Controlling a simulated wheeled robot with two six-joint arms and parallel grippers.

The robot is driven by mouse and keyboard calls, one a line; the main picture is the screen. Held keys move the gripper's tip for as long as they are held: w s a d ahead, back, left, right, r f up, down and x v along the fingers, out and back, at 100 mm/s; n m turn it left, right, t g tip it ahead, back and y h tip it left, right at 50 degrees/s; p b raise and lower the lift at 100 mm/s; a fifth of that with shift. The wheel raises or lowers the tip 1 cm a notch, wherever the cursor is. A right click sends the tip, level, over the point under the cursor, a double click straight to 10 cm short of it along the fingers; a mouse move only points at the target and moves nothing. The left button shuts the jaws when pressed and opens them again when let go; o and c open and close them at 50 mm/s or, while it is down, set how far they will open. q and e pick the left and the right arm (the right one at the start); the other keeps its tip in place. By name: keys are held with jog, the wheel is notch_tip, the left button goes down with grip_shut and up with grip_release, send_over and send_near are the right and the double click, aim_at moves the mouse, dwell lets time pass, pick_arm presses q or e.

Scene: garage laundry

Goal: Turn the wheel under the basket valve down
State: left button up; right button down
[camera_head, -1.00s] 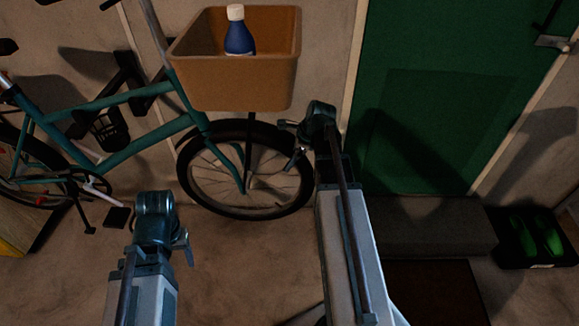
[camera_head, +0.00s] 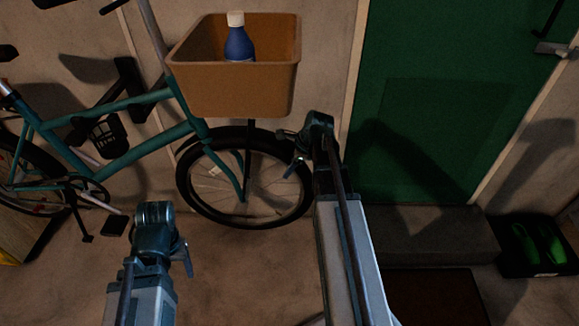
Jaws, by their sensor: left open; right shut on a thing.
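The bicycle's front wheel (camera_head: 240,222), with a black tyre and thin spokes, stands under the brown basket (camera_head: 235,92). The valve is too small to make out. My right gripper (camera_head: 291,150) is at the wheel's upper right edge and is shut on it; its own body partly hides the grip. My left gripper (camera_head: 184,256) is open and empty, low in front of and to the left of the wheel, apart from the bicycle.
A blue bottle (camera_head: 239,45) with a white cap stands in the basket. The teal bicycle frame (camera_head: 140,155) extends left along the wall. A green door (camera_head: 440,110) and a grey step (camera_head: 425,225) are at the right, beside a tray with green shoes (camera_head: 538,243).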

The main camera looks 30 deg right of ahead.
jog(key=shift+s+d+f+b, duration=0.15)
jog(key=shift+d+f+b, duration=0.05)
jog(key=shift+f+b, duration=0.4)
jog(key=d+f+t+y+b, duration=0.1)
jog(key=f+y+b, duration=0.1)
jog(key=b, duration=0.4)
jog(key=s+d+f+t+y+b, duration=0.1)
jog(key=f+y+b, duration=0.1)
jog(key=f+b, duration=0.3)
jog(key=s+d+f+t+y+b, duration=0.1)
jog(key=f+b, duration=0.3)
jog(key=b, duration=0.4)
jog(key=shift+m+t+y, duration=0.3)
jog(key=shift+t+y, duration=0.1)
jog(key=shift+t, duration=0.1)
jog(key=shift+f+y+b, duration=0.25)
jog(key=shift+y+b, duration=0.05)
jog(key=shift+b, duration=0.75)
jog(key=shift+c, duration=1.3)
grip_release()
jog(key=shift+r, duration=0.1)
